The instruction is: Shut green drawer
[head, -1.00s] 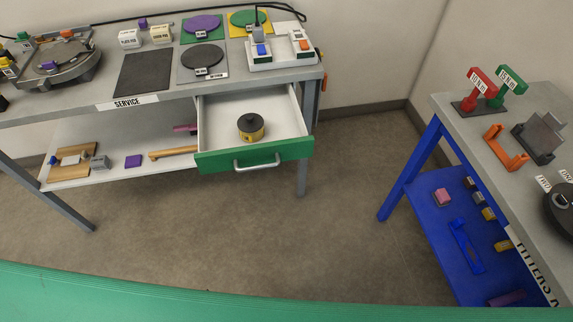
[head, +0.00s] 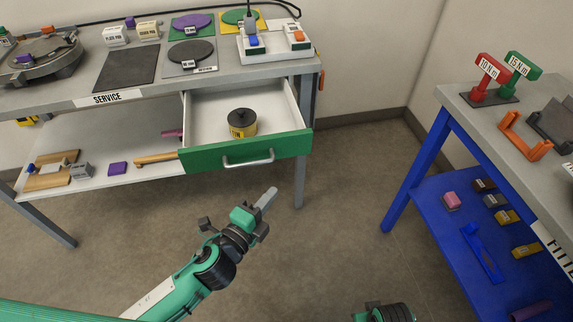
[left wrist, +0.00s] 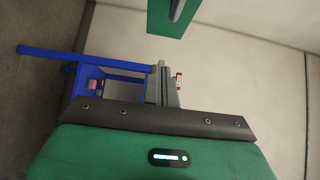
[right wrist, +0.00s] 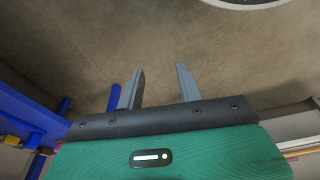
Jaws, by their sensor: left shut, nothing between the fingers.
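The green drawer (head: 205,159) is pulled out from under the service bench, showing its white inside. A silver bar handle (head: 249,162) is on its green front. A yellow and black round object (head: 242,123) stands in the drawer. My left gripper (head: 269,198) is shut and empty, in front of and below the drawer front, apart from it. In the left wrist view the drawer front (left wrist: 160,20) shows at the top, and the shut fingers (left wrist: 162,82) are below it. My right gripper (right wrist: 158,88) is open and empty over the floor in its wrist view.
The service bench (head: 90,99) has a lower shelf (head: 105,186) with loose parts left of the drawer. A blue-legged table (head: 455,100) stands at the right with fittings on its blue lower shelf (head: 450,235). Bare floor lies between them.

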